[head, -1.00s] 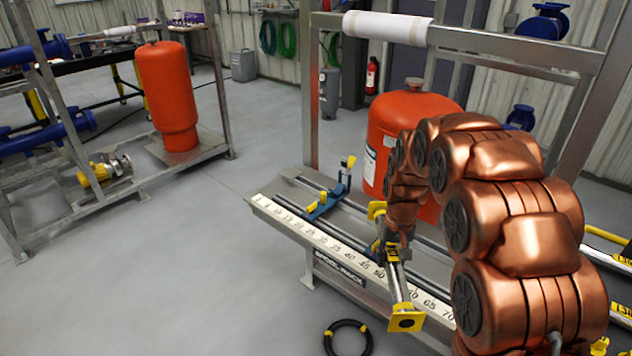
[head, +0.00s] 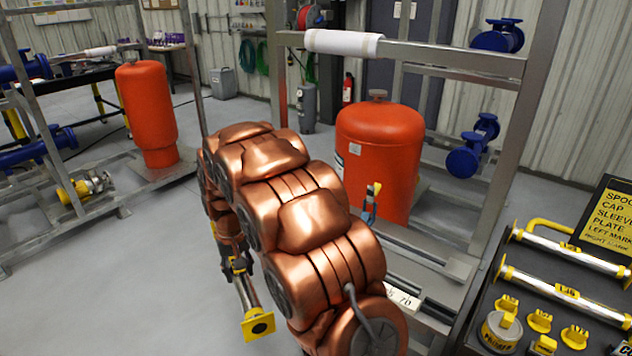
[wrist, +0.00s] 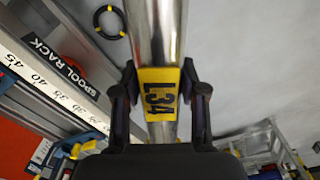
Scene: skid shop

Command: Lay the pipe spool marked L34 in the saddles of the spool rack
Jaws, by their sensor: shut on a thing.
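My gripper (head: 241,266) is shut around the pipe spool marked L34 (wrist: 160,40), a bright pipe with a yellow label band between the fingers. The spool hangs tilted over the grey floor, left of the rack in the head view, with a yellow square plate (head: 258,325) at its near end. The spool rack (wrist: 48,68) shows at the left of the wrist view, with a numbered scale and its name. In the head view my arm hides most of the rack. One blue and yellow saddle (head: 371,203) shows behind the arm; the other is not clearly visible.
A red tank (head: 380,150) stands behind the rack, beside an upright frame. At right, a dark table holds other spools (head: 565,295) and yellow fittings. A second frame with a red tank (head: 147,115) stands at left. A black ring (wrist: 109,21) lies on the floor.

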